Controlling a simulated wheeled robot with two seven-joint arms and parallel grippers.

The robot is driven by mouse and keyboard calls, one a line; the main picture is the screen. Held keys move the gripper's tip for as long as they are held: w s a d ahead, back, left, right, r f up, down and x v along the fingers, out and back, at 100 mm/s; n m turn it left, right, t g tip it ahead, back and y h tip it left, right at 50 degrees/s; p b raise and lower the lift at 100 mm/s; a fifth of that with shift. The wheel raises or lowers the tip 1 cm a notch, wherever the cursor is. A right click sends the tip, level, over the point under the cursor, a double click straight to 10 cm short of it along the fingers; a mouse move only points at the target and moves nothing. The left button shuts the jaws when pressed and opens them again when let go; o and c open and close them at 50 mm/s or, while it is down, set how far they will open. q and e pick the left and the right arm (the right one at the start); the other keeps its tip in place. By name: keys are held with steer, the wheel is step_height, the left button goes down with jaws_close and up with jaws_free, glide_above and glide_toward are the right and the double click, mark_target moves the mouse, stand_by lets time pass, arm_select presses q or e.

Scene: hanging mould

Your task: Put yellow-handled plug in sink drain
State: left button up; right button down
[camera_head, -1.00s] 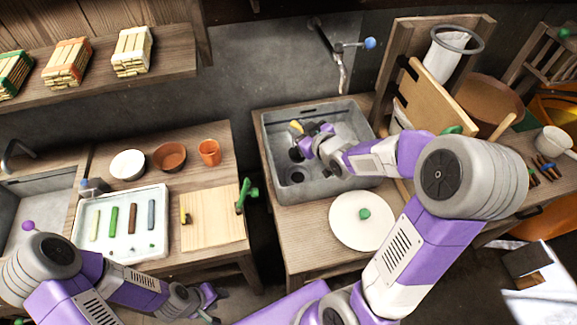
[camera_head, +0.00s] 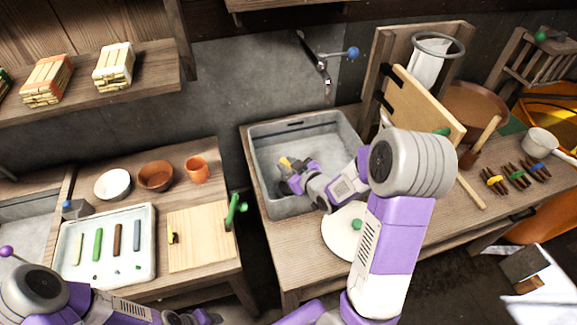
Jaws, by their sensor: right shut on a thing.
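The grey sink (camera_head: 352,133) is set in the wooden counter at the middle. My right gripper (camera_head: 289,172) is inside it, low near the front left part of the basin. It is shut on the yellow-handled plug (camera_head: 286,161), whose yellow handle shows between the fingers. The plug's dark lower part is mostly hidden by the gripper. The drain is hidden behind the gripper, so I cannot tell whether the plug touches it. My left gripper (camera_head: 207,317) is at the bottom edge, partly cut off, away from the sink; its opening cannot be made out.
A tap (camera_head: 325,75) with a blue knob hangs over the sink. A white round lid (camera_head: 340,238) with a green knob lies in front of it. A wooden board (camera_head: 425,103) leans at the right. A tray (camera_head: 140,274) and cutting board (camera_head: 200,250) are on the left table.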

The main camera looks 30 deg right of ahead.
steer(key=shift+f+b, duration=0.4)
steer(key=shift+b, duration=0.15)
arm_select(q)
steer(key=shift+f, duration=0.5)
arm_select(e)
steer(key=c, duration=0.9)
jaws_free()
